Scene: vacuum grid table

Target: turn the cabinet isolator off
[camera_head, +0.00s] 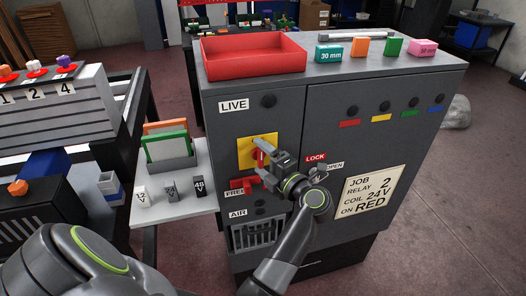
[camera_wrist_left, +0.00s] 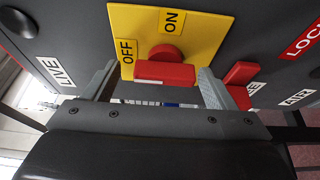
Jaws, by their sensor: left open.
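The isolator is a red rotary handle (camera_wrist_left: 165,73) on a yellow plate (camera_wrist_left: 205,22) marked OFF and ON, on the front of a grey cabinet (camera_head: 400,150). In the head view the yellow plate (camera_head: 244,153) shows beside my left gripper (camera_head: 263,158), which partly covers the red handle. In the left wrist view my left gripper (camera_wrist_left: 157,78) is open, with one finger on each side of the handle. I cannot tell clearly which mark the handle points to. My right gripper is not in view.
A red lever (camera_head: 242,185) sits just below the isolator, close to one finger. A LOCK label (camera_head: 316,157) is to the right. A side shelf (camera_head: 180,212) with a card holder stands left of the cabinet. A red tray (camera_head: 252,55) lies on top.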

